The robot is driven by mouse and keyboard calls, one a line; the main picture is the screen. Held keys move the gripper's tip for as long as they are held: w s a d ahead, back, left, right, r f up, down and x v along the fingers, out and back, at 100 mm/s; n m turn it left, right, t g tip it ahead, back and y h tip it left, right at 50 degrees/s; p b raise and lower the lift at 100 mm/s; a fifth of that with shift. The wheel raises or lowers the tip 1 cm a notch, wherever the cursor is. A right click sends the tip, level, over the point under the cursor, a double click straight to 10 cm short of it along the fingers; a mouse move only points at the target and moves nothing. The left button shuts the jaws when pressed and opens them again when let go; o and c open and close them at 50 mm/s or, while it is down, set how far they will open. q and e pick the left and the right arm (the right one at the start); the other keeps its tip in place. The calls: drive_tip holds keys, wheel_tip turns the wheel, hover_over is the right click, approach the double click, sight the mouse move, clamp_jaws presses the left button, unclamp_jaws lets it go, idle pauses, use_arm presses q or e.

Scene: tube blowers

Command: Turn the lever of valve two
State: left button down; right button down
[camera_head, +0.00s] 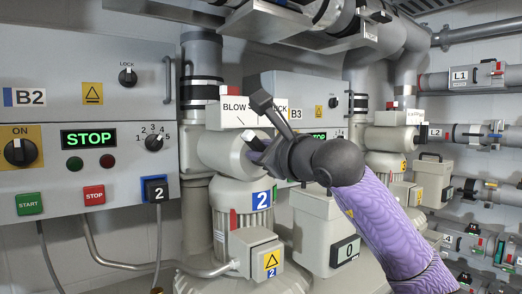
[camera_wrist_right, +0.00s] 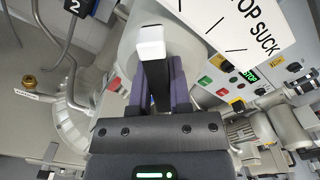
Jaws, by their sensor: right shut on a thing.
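The lever of valve two shows in the right wrist view as a black handle with a white end (camera_wrist_right: 150,50). My right gripper (camera_wrist_right: 160,85) is shut on it, with a purple finger on each side of the handle. In the head view my right gripper (camera_head: 256,146) is at the front of the pale round valve body (camera_head: 216,150). The lever's white end (camera_head: 249,138) shows at the fingertips. The valve sits under the BLOW plate (camera_head: 234,107), above the blower with the blue 2 label (camera_head: 261,201). My forearm hides part of the valve's right side. My left gripper is not in view.
The control panel B2 (camera_head: 60,140) stands at the left with its STOP display (camera_head: 88,139) lit green. Panel B3 (camera_head: 280,88) is behind my right wrist. The box marked 0 (camera_head: 345,250) stands close to my forearm. Pipes with L labels (camera_head: 470,76) run along the right wall.

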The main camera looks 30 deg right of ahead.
drive_tip(key=shift+f, duration=0.1)
idle(0.4)
drive_tip(key=c, duration=0.6)
unclamp_jaws()
drive_tip(key=shift+o, duration=0.2)
drive_tip(key=shift+s, duration=0.25)
drive_tip(key=s+b, duration=0.4)
drive_tip(key=s, duration=0.5)
drive_tip(key=shift+s+d, duration=0.15)
drive_tip(key=shift+d, duration=0.25)
